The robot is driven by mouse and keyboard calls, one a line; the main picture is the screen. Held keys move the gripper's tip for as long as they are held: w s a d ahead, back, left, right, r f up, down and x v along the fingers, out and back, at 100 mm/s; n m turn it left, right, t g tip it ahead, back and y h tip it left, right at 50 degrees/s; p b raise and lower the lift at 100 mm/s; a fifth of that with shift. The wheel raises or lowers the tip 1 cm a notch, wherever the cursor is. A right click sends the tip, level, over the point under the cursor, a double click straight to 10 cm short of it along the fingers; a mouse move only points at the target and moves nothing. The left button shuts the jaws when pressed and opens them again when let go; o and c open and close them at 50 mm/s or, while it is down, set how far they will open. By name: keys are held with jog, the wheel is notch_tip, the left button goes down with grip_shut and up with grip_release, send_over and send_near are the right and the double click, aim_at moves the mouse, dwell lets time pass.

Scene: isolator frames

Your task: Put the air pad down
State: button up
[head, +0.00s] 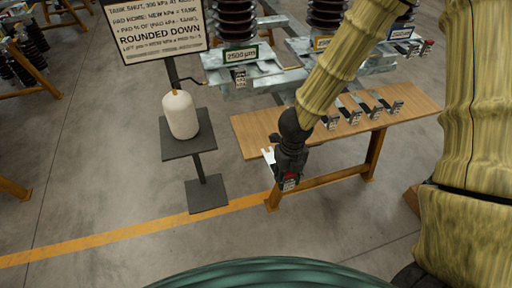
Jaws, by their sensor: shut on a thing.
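My gripper (289,170) points down in front of the wooden bench (258,128), near its front left edge. It is shut on a small dark piece with a red part and a pale label, the air pad (290,184). The pad hangs from the fingers, and no support shows directly under it. The fingers hide much of it. Several similar dark pieces with pale labels (353,117) stand in a row on the bench to the right.
A white tank (180,115) stands on a dark pedestal (188,147) at left, below a sign (157,27). Grey isolator frames (255,79) with dark insulators and labels, one reading 2500 µm, stand behind the bench. An orange line (120,235) crosses the open floor.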

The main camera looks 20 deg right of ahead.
aim_at(263, 152)
jog(key=shift+w+m, duration=0.1)
jog(key=shift+m, duration=0.2)
jog(key=w+a+p, duration=0.1)
jog(key=w+p, duration=0.1)
jog(key=w, duration=0.3)
jog(key=w+a+f+p, duration=0.1)
jog(key=w+p, duration=0.1)
jog(key=w, duration=0.3)
jog(key=w+a+p, duration=0.1)
jog(key=w+p, duration=0.1)
jog(key=w, duration=0.3)
jog(key=shift+w+a+f, duration=0.15)
jog(key=shift+f, duration=0.1)
jog(key=shift+f+p, duration=0.95)
jog(key=shift+f, duration=0.8)
jog(key=shift+f, duration=0.1)
jog(key=o, duration=1)
jog(key=shift+o, duration=0.2)
